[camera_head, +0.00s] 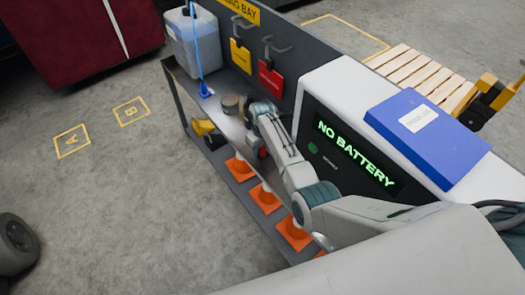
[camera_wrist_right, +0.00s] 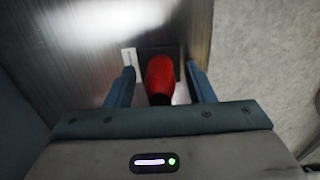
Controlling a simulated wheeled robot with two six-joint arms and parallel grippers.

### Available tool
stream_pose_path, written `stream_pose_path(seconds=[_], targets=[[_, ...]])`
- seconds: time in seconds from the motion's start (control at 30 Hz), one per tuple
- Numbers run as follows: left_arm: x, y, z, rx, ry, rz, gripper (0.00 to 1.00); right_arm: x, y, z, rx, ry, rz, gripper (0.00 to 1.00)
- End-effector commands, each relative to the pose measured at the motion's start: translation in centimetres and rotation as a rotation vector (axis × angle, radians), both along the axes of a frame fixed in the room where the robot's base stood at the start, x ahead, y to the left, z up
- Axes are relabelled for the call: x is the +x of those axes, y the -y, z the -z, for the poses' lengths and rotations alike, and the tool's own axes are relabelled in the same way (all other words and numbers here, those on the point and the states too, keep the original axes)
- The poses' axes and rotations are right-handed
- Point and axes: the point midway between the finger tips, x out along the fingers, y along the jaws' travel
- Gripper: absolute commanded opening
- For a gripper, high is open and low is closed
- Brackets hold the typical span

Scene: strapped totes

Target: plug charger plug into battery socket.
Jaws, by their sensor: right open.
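My right gripper (camera_wrist_right: 160,70) is open, with one blue-grey finger on each side of a rounded red object (camera_wrist_right: 160,75). I cannot tell for certain whether this object is the charger plug, or whether the fingers touch it. A dark rectangular patch lies behind it on the metal bench top. In the head view my right arm reaches from the lower right to the bench, and its gripper (camera_head: 251,140) is low beside the bench's front edge. A small red patch (camera_head: 262,153) shows there. I cannot make out the battery socket. My left gripper is not in view.
The grey bench (camera_head: 222,122) carries a jug (camera_head: 195,42) and a blue cone-shaped item (camera_head: 205,90). A white cabinet (camera_head: 335,85) with a "NO BATTERY" display (camera_head: 355,153) stands to the right, a blue box (camera_head: 427,135) on top. Orange cones (camera_head: 265,200) sit on the lower shelf.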

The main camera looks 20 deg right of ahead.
Motion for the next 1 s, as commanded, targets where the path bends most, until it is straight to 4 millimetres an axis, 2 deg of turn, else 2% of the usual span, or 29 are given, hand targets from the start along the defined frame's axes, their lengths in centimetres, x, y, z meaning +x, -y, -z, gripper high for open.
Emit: stream_pose_path(seconds=[1.0], targets=[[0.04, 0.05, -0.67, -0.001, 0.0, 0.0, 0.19, 0.02, 0.02, -0.05, 0.0, 0.0, 0.0, 0.49]])
